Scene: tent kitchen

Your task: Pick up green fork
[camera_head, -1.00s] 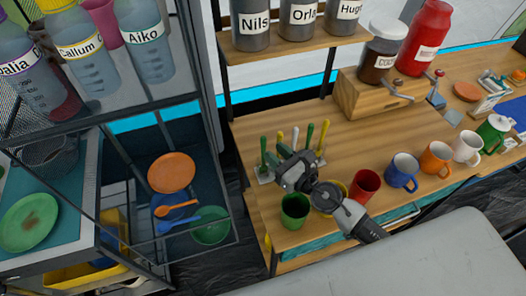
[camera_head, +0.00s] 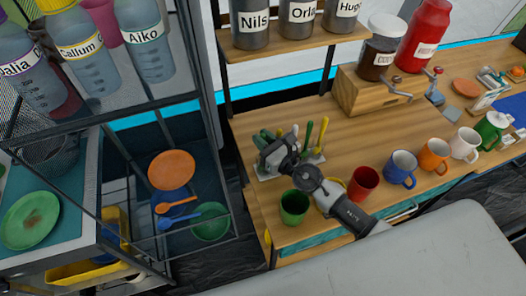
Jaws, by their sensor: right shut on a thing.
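A cutlery holder (camera_head: 264,177) stands on the wooden counter with several upright utensils, green and yellow handles among them. My right gripper (camera_head: 266,148) is at the left end of this holder, its arm coming in from the lower right. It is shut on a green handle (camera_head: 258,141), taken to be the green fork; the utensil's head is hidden. The gripper body covers part of the holder. My left gripper is not in view.
A green cup (camera_head: 294,207) stands just in front of the gripper. A red mug (camera_head: 362,184), a blue mug (camera_head: 401,169) and an orange mug (camera_head: 434,155) line the counter's front edge. A shelf (camera_head: 290,42) with labelled bottles hangs above. The counter's middle is clear.

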